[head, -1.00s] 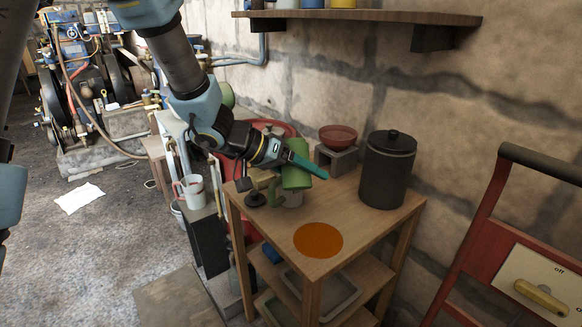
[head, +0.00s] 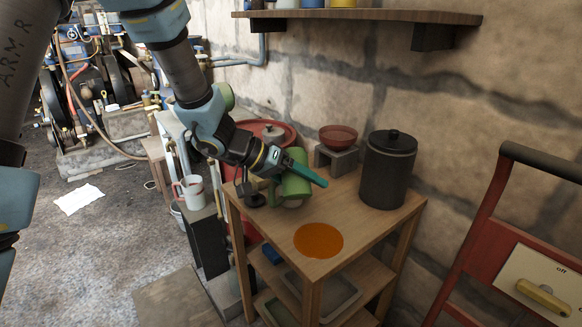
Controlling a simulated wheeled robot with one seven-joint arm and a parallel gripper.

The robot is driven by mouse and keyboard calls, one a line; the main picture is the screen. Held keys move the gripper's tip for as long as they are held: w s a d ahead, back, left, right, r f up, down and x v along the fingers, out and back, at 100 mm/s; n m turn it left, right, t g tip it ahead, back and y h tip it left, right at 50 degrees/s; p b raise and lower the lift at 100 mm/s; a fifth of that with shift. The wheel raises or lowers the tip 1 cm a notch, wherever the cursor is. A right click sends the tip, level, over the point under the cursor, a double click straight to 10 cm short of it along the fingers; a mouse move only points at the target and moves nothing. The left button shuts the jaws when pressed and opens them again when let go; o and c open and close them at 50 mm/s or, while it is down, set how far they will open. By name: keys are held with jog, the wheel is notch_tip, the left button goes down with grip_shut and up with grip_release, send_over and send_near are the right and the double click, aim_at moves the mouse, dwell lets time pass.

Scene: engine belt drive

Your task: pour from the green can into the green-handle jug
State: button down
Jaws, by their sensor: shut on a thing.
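The green can (head: 297,186) is in my gripper (head: 313,177), whose teal fingers are shut on it above the wooden table. The can is tilted well over. The green-handle jug stands on the table right below the can; its green handle (head: 273,191) shows at the left and a bit of its pale body (head: 291,204) shows under the can. The can and gripper hide the jug's mouth, so I cannot tell whether liquid is flowing or whether the two touch.
An orange disc (head: 318,240) lies on the table (head: 350,222) in front. A dark lidded canister (head: 387,170) stands at right, and a red bowl (head: 338,136) sits on a grey block (head: 336,158) behind. A pale mug with a red handle (head: 192,193) stands off to the left.

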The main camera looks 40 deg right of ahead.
jog(key=shift+s+a+f+n+g+y, duration=0.1)
jog(key=shift+s+f+n+g+y, duration=0.15)
jog(key=shift+n+g, duration=0.2)
dwell(0.8)
jog(key=shift+s+a+r+n+g+y+p, duration=0.15)
jog(key=shift+r+n+g+y+p, duration=0.25)
jog(key=shift+r+g+p, duration=0.3)
dwell(0.9)
jog(key=shift+p, duration=0.8)
jog(key=shift+s+r+n+g+y+p, duration=0.1)
jog(key=shift+r+n+g+y+p, duration=0.25)
jog(key=shift+p, duration=2.8)
jog(key=shift+w+d+r+n+g+p, duration=0.25)
jog(key=shift+w+r+n+g+p, duration=0.3)
jog(key=shift+p, duration=2.5)
